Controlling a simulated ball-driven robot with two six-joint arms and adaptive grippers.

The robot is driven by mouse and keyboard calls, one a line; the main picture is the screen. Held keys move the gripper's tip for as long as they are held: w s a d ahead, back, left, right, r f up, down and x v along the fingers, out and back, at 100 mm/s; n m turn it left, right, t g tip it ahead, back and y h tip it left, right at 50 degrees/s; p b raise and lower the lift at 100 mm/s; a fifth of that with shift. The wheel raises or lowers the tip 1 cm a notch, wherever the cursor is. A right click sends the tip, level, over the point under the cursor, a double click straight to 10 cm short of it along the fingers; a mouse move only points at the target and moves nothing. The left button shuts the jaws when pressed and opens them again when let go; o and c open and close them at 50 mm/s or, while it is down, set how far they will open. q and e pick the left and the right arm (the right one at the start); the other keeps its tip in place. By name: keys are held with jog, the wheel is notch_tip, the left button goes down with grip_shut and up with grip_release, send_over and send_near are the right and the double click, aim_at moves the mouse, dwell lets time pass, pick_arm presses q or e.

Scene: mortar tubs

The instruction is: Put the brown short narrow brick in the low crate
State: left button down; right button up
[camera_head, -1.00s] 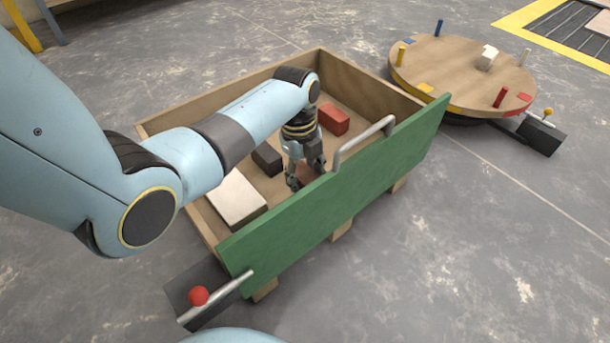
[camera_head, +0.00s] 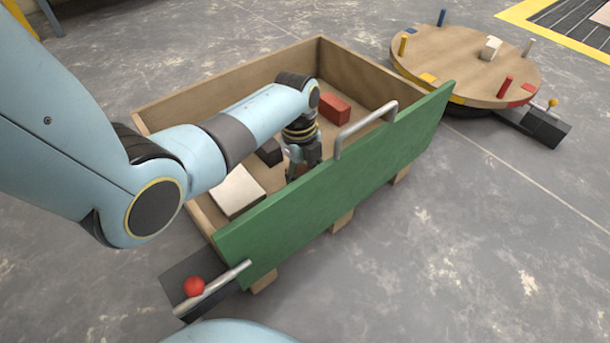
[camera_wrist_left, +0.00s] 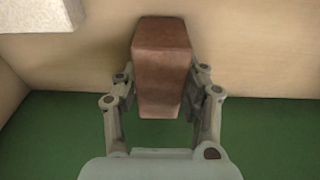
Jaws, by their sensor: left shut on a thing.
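The brown brick (camera_wrist_left: 160,65) is between the fingers of my left gripper (camera_wrist_left: 162,90) in the left wrist view, and the gripper is shut on it. In the head view my left gripper (camera_head: 302,168) reaches down inside the wooden crate (camera_head: 235,82), close behind its green front panel (camera_head: 340,185). That panel hides the fingertips and most of the brick there. I cannot tell whether the brick touches the crate floor. My right gripper is not in view.
In the crate are a red brick (camera_head: 335,107), a dark brick (camera_head: 269,151) and a pale block (camera_head: 237,192). A metal handle (camera_head: 365,128) tops the panel. A red-knobbed lever (camera_head: 194,287) is at front left. A round wooden turntable (camera_head: 465,65) stands at right.

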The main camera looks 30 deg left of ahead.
pick_arm(q)
jog(key=shift+f, duration=0.45)
dwell(0.5)
jog(key=c, duration=0.6)
grip_release()
jog(key=shift+c, duration=0.2)
jog(key=r, duration=0.3)
jog(key=a+r, duration=0.1)
jog(key=r, duration=0.6)
jog(key=shift+w+a+r, duration=0.15)
jog(key=shift+w+r, duration=0.15)
jog(key=shift+r, duration=0.7)
